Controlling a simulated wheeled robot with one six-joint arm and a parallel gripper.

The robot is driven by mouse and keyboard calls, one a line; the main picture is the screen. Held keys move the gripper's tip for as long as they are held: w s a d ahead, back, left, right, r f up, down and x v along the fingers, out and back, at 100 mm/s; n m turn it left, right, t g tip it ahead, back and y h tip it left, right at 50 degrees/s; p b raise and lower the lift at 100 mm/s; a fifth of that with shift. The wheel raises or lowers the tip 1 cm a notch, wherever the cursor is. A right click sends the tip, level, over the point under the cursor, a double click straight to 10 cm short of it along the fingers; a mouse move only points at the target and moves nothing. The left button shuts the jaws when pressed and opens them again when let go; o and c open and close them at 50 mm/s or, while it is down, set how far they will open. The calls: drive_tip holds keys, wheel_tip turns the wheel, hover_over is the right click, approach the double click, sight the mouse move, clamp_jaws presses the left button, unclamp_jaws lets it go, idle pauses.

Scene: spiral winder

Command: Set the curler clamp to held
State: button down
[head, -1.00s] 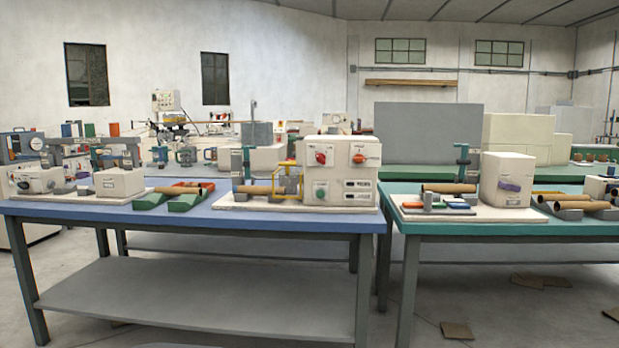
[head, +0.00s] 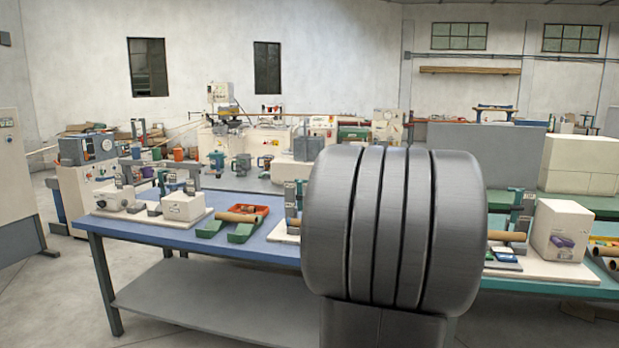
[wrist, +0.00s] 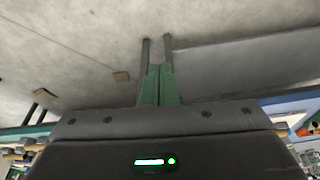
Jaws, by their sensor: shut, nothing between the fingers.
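I cannot tell for sure which part is the curler clamp. Small bench fixtures with upright posts stand on the blue table (head: 240,243) in the head view. One at the left has grey arms over white blocks (head: 183,206). Another, with a grey post (head: 292,200), is partly hidden by my arm. A teal upright clamp (head: 516,207) stands on the right bench beside a cardboard tube. My gripper (wrist: 157,72) shows in the wrist view with its green fingers together and empty, over the floor. The gripper is not visible in the head view.
My large dark arm link blocks the middle right of the head view. A green cradle (head: 242,232) holds a tube next to a red tray (head: 250,209). A white box (head: 562,230) stands on the right bench. Floor at the front left is clear.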

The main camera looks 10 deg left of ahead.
drive_tip(key=w+d+r+p, duration=0.1)
drive_tip(key=w+r+p, duration=0.2)
drive_tip(key=r, duration=0.3)
drive_tip(key=w+d+r+t+p, duration=0.1)
drive_tip(key=w+d+r+p, duration=0.1)
drive_tip(key=w+r, duration=0.3)
wheel_tip(320, 180, up, 2)
drive_tip(key=shift+r+m+h+p, duration=0.1)
drive_tip(key=shift+m+h+p, duration=0.2)
drive_tip(key=shift+p, duration=0.5)
drive_tip(key=shift+w+d, duration=0.1)
